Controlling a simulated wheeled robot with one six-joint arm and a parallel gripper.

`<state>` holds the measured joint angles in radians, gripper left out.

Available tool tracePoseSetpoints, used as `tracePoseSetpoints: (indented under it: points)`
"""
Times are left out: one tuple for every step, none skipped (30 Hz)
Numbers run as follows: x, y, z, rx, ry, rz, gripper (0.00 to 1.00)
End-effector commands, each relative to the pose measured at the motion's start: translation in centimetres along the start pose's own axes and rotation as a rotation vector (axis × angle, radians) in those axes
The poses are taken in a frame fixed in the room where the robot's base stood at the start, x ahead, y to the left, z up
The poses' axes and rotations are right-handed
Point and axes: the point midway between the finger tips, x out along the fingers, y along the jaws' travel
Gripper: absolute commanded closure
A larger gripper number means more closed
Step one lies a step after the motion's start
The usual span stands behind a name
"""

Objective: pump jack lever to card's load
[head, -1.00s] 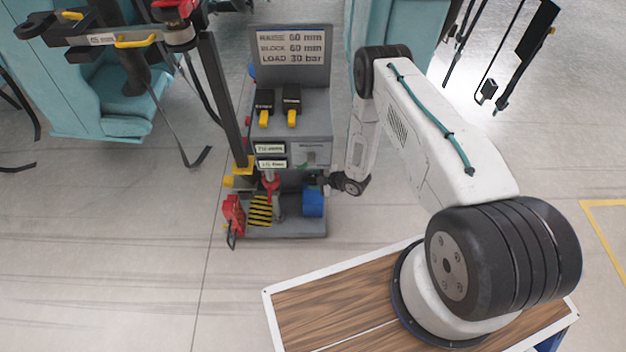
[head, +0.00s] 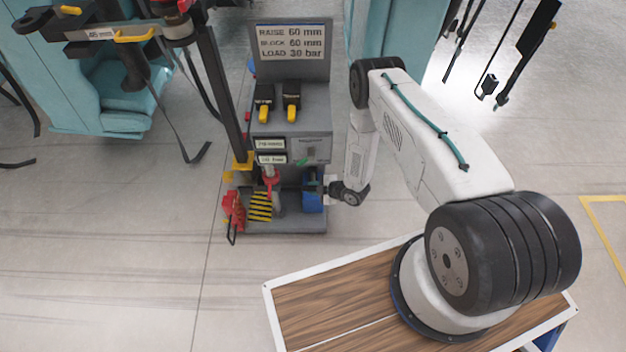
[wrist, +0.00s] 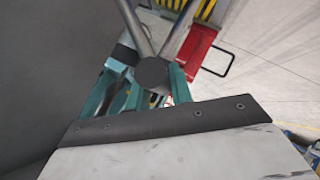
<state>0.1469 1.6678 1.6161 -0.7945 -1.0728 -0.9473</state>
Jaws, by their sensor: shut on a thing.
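The card (head: 291,44) stands on the grey jack stand and reads RAISE 60 mm, BLOCK 60 mm, LOAD 30 bar. The jack lever shows in the wrist view as a grey rod with a dark round end (wrist: 152,74). My gripper (wrist: 145,88) has its teal fingers on both sides of that end and is shut on it. In the head view my wrist (head: 348,193) is low at the right side of the stand, beside a blue block (head: 312,200); the fingers are hard to make out there. A small panel with a green mark (head: 308,152) is too small to read.
Two black-and-yellow handles (head: 291,102) stand on the grey stand. A red part (head: 234,208) and a yellow-black striped plate (head: 260,206) are at its foot; the red part also shows in the wrist view. A dark post with hanging straps rises at left.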

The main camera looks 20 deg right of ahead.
Motion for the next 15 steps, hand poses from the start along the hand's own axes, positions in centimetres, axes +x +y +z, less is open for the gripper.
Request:
tracePoseSetpoints:
  points:
    - [-0.02, -0.26, 0.04, 0.003, -0.002, -0.005, 1.00]
    - [-0.03, -0.24, 0.04, 0.003, -0.002, -0.005, 1.00]
    - [-0.03, -0.24, 0.04, 0.004, -0.003, -0.006, 1.00]
    - [-0.04, -0.24, 0.04, 0.004, -0.003, -0.006, 1.00]
    - [-0.04, -0.24, 0.05, 0.004, -0.003, -0.006, 1.00]
    - [-0.04, -0.23, 0.05, 0.004, -0.003, -0.006, 1.00]
    - [-0.04, -0.22, 0.05, 0.004, -0.003, -0.006, 0.70]
    - [-0.04, -0.21, 0.06, 0.004, -0.003, -0.005, 0.61]
    - [-0.04, -0.18, 0.06, 0.003, -0.003, -0.005, 0.57]
    - [-0.04, -0.16, 0.06, 0.003, -0.003, -0.005, 0.57]
    - [-0.04, -0.14, 0.06, 0.003, -0.003, -0.004, 0.57]
    - [-0.04, -0.11, 0.06, 0.003, -0.003, -0.004, 0.57]
    - [-0.04, -0.09, 0.06, 0.003, -0.002, -0.004, 0.57]
    - [-0.04, -0.08, 0.06, 0.002, -0.002, -0.003, 0.57]
    - [-0.04, -0.06, 0.06, 0.002, -0.002, -0.003, 0.57]
